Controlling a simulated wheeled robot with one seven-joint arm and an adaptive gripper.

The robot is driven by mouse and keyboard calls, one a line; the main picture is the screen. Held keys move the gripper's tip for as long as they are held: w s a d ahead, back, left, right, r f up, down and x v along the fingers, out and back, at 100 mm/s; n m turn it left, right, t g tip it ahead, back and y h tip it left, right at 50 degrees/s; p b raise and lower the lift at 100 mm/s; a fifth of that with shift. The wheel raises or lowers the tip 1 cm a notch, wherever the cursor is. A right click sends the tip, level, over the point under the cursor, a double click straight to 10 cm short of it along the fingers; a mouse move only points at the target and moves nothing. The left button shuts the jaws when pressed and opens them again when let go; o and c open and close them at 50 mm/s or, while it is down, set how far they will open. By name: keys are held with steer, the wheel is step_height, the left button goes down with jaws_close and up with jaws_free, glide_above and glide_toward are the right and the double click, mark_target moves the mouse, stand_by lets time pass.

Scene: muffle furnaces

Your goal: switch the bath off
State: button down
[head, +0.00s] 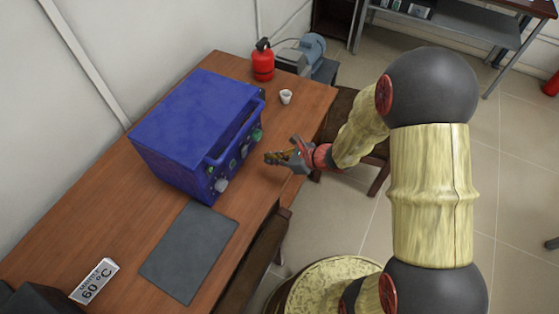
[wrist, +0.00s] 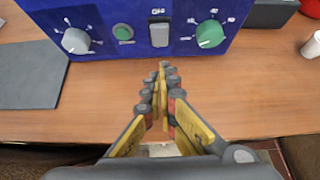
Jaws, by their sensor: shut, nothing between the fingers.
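The bath appears to be the blue box (head: 195,125) on the wooden table, with its control face toward the right. In the wrist view its blue front (wrist: 185,45) carries a grey-white knob (wrist: 76,41) on the left, a round green button (wrist: 123,33), a light grey rocker switch (wrist: 159,34) and a green knob (wrist: 210,34) on the right.
A dark grey mat (head: 189,252) lies in front of the box. A sign reading 60 °C (head: 94,281) stands near left. A white cup (head: 286,97) and a red extinguisher-like bottle (head: 263,62) stand beyond the box. Bare wood (wrist: 230,95) lies below the face.

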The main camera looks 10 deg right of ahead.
mark_target(245, 154)
steer(key=b+x, duration=0.1)
steer(key=x, duration=0.2)
steer(key=shift+a+f, duration=0.2)
steer(key=shift+f, duration=0.1)
steer(key=shift+w+a+r, duration=0.2)
steer(key=shift+w+a, duration=0.2)
steer(key=shift+a, duration=0.05)
steer(key=shift+w+a+r, duration=0.2)
steer(key=shift+w+a, duration=0.15)
steer(key=shift+a, duration=0.1)
steer(key=shift+w+a+r, duration=0.1)
steer(key=shift+w+a, duration=0.3)
steer(key=shift+r, duration=0.1)
steer(key=shift+w+a+r+g+h+p, duration=0.3)
steer(key=shift+a+r+h+p, duration=0.15)
steer(key=shift+p, duration=0.8)
steer(key=shift+f, duration=0.25)
steer(key=shift+r, duration=0.15)
